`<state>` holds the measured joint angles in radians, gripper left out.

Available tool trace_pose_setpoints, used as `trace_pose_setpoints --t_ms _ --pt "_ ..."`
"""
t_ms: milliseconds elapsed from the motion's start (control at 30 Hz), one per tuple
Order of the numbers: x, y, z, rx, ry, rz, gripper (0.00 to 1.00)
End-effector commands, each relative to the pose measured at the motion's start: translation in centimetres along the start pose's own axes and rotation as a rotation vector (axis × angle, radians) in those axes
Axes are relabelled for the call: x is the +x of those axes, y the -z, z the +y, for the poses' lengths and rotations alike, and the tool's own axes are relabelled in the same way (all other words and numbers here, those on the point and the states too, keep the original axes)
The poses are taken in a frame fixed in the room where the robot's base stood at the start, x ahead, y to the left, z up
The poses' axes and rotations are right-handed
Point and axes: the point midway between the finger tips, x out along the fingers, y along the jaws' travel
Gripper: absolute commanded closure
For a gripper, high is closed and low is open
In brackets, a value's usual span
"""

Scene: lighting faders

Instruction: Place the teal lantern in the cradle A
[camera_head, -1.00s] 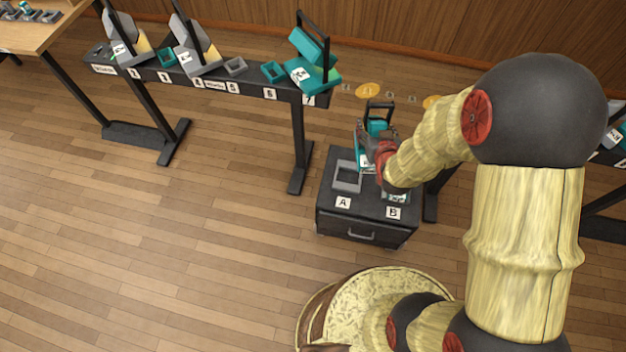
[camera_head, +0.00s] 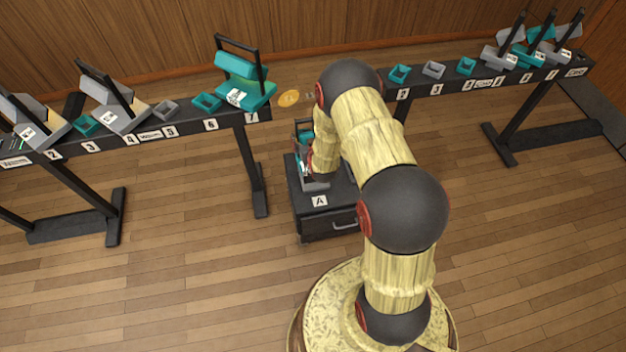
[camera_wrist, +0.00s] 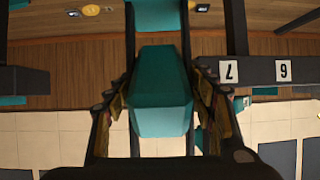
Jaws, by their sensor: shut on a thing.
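The teal lantern (camera_head: 299,133), with a black handle frame, is held above the back left of the black cabinet (camera_head: 309,222). In the wrist view its teal body (camera_wrist: 161,90) stands between my two fingers. My gripper (camera_wrist: 161,110) is shut on it; in the head view my arm hides most of the gripper. Cradle A, a grey frame (camera_head: 315,185), is partly visible on the cabinet behind the white A label, just below the lantern. I cannot tell whether the lantern touches the cradle. Cradle B is hidden behind my arm.
A long black rail (camera_head: 190,134) with numbered slots, grey and teal cradles and lanterns runs behind on the left. Another such rail (camera_head: 470,84) stands on the right. The wood floor (camera_head: 180,265) in front is clear.

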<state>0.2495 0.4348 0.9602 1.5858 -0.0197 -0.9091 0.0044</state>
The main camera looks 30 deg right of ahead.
Motion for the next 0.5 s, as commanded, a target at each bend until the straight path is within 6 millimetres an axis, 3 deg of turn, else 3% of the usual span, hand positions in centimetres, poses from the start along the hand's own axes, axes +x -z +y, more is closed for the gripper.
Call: trace_pose_setpoints --t_ms 200,500 --pt "2.8 -2.8 2.8 0.019 -0.034 0.006 1.00" --pt "4.8 -6.3 3.4 0.023 -0.041 0.005 1.00"
